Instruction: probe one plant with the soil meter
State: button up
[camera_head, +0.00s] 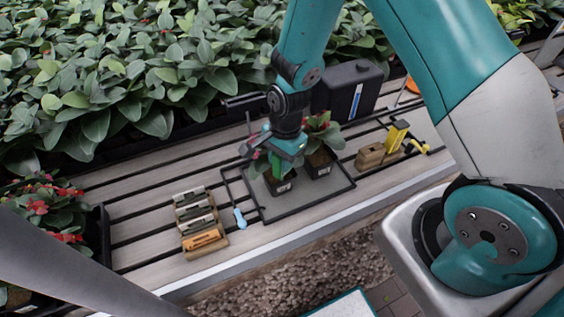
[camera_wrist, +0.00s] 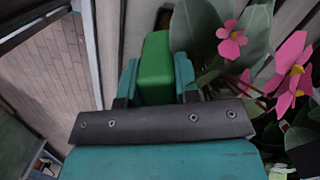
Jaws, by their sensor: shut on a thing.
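My gripper (camera_head: 266,152) is shut on a green block-shaped body, which looks like the soil meter (camera_wrist: 155,66). In the wrist view it sits between the two teal fingers. Two small potted plants stand in a black-edged tray (camera_head: 300,212). The left potted plant (camera_head: 281,184) is right under my gripper, and the right potted plant (camera_head: 318,158) stands just beside it. Pink flowers and leaves (camera_wrist: 232,38) show close to the right of the meter in the wrist view. The meter's lower end is hidden, so I cannot tell whether it touches soil.
A wooden rack (camera_head: 201,223) with several clips and a light-blue tool (camera_head: 240,218) lie left of the tray. A black canister (camera_head: 348,90) stands behind. A wooden block (camera_head: 371,157) with a yellow tool (camera_head: 397,134) sits to the right. Dense foliage (camera_head: 150,80) fills the back.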

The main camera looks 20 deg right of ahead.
dwell(0.6)
jog(key=o, duration=1)
notch_tip(320, 180, up, 17)
jog(key=d+b, duration=0.1)
jog(key=d, duration=0.1)
jog(key=shift+w+r+b, duration=0.15)
jog(key=shift+w+b, duration=0.2)
jog(key=shift+w, duration=0.1)
